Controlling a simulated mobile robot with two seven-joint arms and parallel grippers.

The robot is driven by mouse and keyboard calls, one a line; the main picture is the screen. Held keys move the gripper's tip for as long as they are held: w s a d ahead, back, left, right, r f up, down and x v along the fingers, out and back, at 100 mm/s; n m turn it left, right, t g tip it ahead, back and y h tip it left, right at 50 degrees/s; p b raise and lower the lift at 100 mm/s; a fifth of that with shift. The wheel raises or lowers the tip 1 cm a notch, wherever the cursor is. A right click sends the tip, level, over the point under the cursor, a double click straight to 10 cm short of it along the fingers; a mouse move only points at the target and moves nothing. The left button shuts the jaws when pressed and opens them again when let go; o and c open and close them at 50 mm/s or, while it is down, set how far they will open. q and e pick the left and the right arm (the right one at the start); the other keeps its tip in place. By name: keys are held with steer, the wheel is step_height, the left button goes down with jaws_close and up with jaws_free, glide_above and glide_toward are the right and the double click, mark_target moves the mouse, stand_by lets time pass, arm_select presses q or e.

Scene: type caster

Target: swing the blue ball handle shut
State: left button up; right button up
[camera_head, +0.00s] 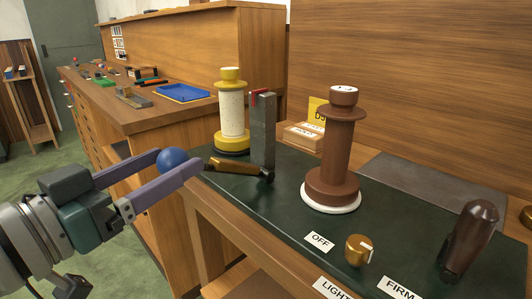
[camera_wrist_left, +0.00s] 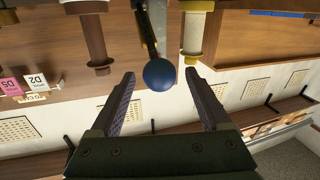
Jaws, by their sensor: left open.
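The blue ball (camera_head: 172,160) is at the left end of a brown handle (camera_head: 232,167), which sticks out past the left edge of the dark green bench top. The handle's other end is by the foot of a grey upright post (camera_head: 263,130). My left gripper (camera_head: 180,159) comes in from the left and is open, with its two purple-grey fingers on either side of the ball. In the left wrist view the ball (camera_wrist_left: 159,74) sits between the fingertips, with a visible gap on each side. The handle runs away behind it. My right gripper is not in view.
A yellow and cream column (camera_head: 231,115) stands behind the handle. A brown column (camera_head: 334,150) on a white base stands to the right. A brass knob (camera_head: 358,249) and a dark brown handle (camera_head: 469,240) are at the front right. A wooden cabinet stands behind.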

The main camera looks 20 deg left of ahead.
arm_select(q)
steer(key=shift+w+d, duration=0.15)
steer(key=shift+w, duration=0.7)
steer(key=shift+c, duration=0.2)
jaws_close()
